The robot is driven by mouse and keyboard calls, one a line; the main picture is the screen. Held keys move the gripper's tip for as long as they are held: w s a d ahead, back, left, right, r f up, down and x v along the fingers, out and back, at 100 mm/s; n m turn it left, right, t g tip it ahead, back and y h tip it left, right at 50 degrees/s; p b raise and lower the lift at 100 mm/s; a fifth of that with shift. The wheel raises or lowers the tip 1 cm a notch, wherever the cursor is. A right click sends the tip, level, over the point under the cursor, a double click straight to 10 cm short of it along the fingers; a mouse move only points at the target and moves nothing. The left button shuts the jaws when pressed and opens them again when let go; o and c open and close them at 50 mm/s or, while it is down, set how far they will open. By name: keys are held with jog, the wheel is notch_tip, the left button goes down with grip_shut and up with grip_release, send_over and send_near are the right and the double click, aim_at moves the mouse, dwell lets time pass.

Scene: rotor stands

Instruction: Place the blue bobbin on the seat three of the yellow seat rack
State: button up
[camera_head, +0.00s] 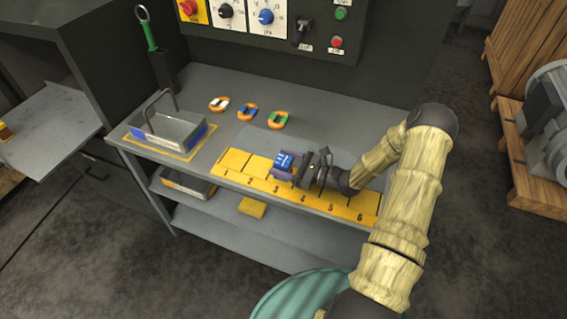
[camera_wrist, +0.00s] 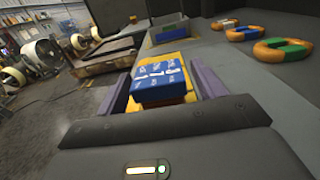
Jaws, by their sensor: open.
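The blue bobbin (camera_head: 284,160), blue with white markings, sits at the yellow seat rack (camera_head: 233,160), in line with the number 3. In the wrist view the bobbin (camera_wrist: 158,78) appears upright on a yellow surface. My gripper (camera_head: 286,165) is around it, with a purple finger on each side. In the wrist view the gripper (camera_wrist: 160,76) is open, and gaps show between the fingers and the bobbin. The bobbin's underside and its contact with the seat are hidden. The numbers 2 to 6 are readable along the rack's front.
Orange rings with white (camera_head: 219,104), blue (camera_head: 247,112) and green (camera_head: 279,120) parts lie behind the rack. A grey tray (camera_head: 168,133) with a tall handle stands at the left. A control panel (camera_head: 270,22) rises behind. The bench middle is clear.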

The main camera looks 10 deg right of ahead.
jog(key=b+v, duration=0.2)
jog(key=v, duration=1)
jog(key=shift+a, duration=0.1)
jog(key=shift+a+g, duration=0.25)
jog(key=shift+g, duration=0.05)
jog(key=s+a+n+g, duration=0.1)
jog(key=a+n+g, duration=0.1)
jog(key=s+a+n+g+h, duration=0.1)
jog(key=s+a+n+g, duration=0.1)
jog(key=a+n+g, duration=0.1)
jog(key=s+a+r+n+g, duration=0.1)
jog(key=s+a+n+g, duration=0.1)
jog(key=shift+s+a+g, duration=0.15)
jog(key=shift+s+g, duration=0.1)
jog(key=shift+g, duration=0.05)
jog(key=s+a+r+n+h, duration=0.1)
jog(key=s+r+n+h, duration=0.7)
jog(key=n+h, duration=0.5)
notch_tip(320, 180, up, 2)
jog(key=n, duration=0.5)
jog(key=shift+a+h, duration=0.3)
jog(key=shift+a, duration=0.1)
